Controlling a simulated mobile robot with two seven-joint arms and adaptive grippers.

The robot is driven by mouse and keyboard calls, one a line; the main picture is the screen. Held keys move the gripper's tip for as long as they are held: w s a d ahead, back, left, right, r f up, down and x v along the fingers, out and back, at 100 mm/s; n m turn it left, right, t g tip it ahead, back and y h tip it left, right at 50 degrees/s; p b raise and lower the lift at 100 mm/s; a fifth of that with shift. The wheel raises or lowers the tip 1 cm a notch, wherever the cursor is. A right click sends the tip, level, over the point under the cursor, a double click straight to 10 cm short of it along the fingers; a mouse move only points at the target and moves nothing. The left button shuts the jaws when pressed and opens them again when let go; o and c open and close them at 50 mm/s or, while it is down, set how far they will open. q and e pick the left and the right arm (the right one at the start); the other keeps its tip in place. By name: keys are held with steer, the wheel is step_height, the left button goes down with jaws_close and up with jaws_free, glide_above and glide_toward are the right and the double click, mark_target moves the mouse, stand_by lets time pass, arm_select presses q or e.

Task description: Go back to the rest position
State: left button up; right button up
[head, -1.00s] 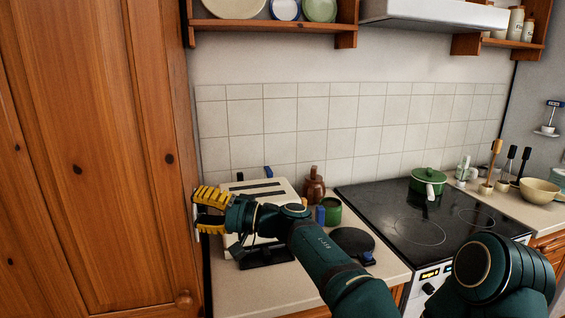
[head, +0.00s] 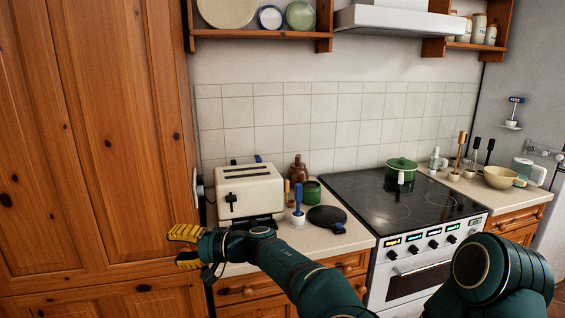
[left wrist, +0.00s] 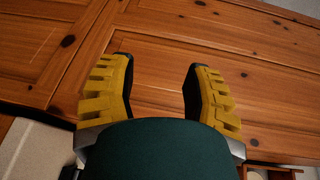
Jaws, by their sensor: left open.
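My left gripper (head: 184,247) has yellow ridged fingers and a dark green arm that reaches across the lower part of the head view. It is in front of the tall pine cabinet (head: 90,130), left of the counter and lower than the toaster. In the left wrist view its two fingers (left wrist: 157,95) stand apart with nothing between them, and pine cabinet panels lie beyond. My right gripper is not in view.
A cream toaster (head: 250,192) stands on the counter (head: 300,239) close to my left forearm. A black stove (head: 405,205) with a green pot (head: 401,170) is to the right. Wall shelves (head: 262,34) and a white hood (head: 400,20) are above.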

arm_select(q)
steer(key=a+f+g+h, duration=0.1)
steer(key=a+f, duration=0.2)
steer(key=f, duration=0.3)
steer(key=a+f+h, duration=0.2)
steer(key=a+f, duration=0.1)
steer(key=f, duration=0.2)
steer(key=s+a+f+m+g+h, duration=0.1)
steer(key=s+f+h, duration=0.2)
steer(key=s+f, duration=0.5)
steer(key=s+f+g+h, duration=0.1)
steer(key=s+f+h, duration=0.2)
steer(key=f, duration=1)
steer(key=s+d+f+h, duration=0.4)
steer(key=s+d+f, duration=0.1)
steer(key=s+f, duration=0.2)
steer(key=s+d+r+n+t+h, duration=0.1)
steer(key=s+d+n+h, duration=0.1)
steer(key=d, duration=0.5)
steer(key=s+d+r+n+t+h, duration=0.1)
steer(key=s+d+h, duration=0.4)
steer(key=d, duration=0.3)
steer(key=shift+r+n, duration=0.3)
steer(key=shift+n, duration=0.1)
steer(key=shift+d+r+t+h, duration=0.15)
steer(key=shift+r+t+h, duration=0.1)
steer(key=shift+t+h, duration=0.05)
steer(key=shift+c, duration=0.3)
steer(key=shift+r, duration=0.1)
